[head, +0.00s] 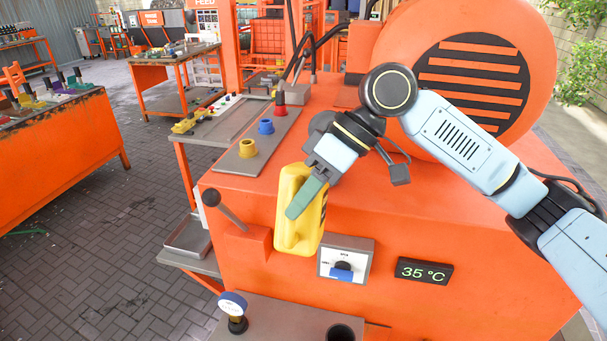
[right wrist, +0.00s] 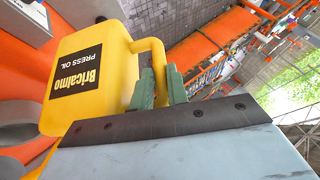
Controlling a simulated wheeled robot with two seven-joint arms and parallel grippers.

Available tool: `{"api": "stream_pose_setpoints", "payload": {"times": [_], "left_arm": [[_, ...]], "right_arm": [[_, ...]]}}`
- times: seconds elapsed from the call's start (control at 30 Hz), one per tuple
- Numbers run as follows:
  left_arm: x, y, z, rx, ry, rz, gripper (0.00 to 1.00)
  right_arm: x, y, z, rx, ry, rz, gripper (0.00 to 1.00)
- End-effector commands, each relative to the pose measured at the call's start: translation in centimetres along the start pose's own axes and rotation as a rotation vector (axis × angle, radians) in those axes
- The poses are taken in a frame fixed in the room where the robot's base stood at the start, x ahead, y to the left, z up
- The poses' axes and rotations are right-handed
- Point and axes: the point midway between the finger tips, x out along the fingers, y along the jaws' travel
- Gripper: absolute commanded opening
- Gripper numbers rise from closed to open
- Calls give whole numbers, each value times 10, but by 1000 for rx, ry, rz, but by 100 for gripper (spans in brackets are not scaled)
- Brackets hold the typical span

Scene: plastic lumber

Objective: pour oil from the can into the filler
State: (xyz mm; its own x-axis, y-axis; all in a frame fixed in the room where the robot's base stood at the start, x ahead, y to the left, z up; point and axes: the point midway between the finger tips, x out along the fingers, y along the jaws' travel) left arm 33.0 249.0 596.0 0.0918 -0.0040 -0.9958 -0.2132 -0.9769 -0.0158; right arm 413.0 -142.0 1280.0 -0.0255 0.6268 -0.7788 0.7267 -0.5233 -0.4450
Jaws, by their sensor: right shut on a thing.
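A yellow oil can (head: 286,190), labelled "Bricalmo PRESS OIL" in the right wrist view (right wrist: 118,75), is near the front edge of the orange machine. It looks roughly upright in the head view; whether it touches the machine I cannot tell. My right gripper (head: 296,208) is shut on its handle, with green fingers on either side of the handle in the right wrist view (right wrist: 162,85). On the machine's top plate stand a yellow cap-like fitting (head: 247,148), a blue one (head: 265,127) and a red one (head: 280,97). Which is the filler I cannot tell. My left gripper is not in view.
The machine's front holds a lever (head: 232,210), a dial box (head: 346,262) and a 35 °C display (head: 423,271). A gauge (head: 233,305) and a dark round opening (head: 340,333) are below. A large orange motor housing (head: 400,30) stands behind my right arm.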

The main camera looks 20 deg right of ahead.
Motion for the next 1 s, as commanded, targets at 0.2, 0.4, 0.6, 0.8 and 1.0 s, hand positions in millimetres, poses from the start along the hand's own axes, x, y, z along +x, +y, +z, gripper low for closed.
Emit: {"api": "stream_pose_setpoints", "payload": {"times": [0.2,0.4,0.6,0.8,1.0], "left_arm": [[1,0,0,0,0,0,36],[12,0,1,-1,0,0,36],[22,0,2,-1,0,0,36],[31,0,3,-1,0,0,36],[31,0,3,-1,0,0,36]], "right_arm": [[-1,-1,-1,2,9,15,0],[5,-19,4,-9,10,29,0],[11,-40,8,-19,11,44,0],[17,-61,12,-29,11,60,0],[26,-79,18,-59,9,112,0]]}}
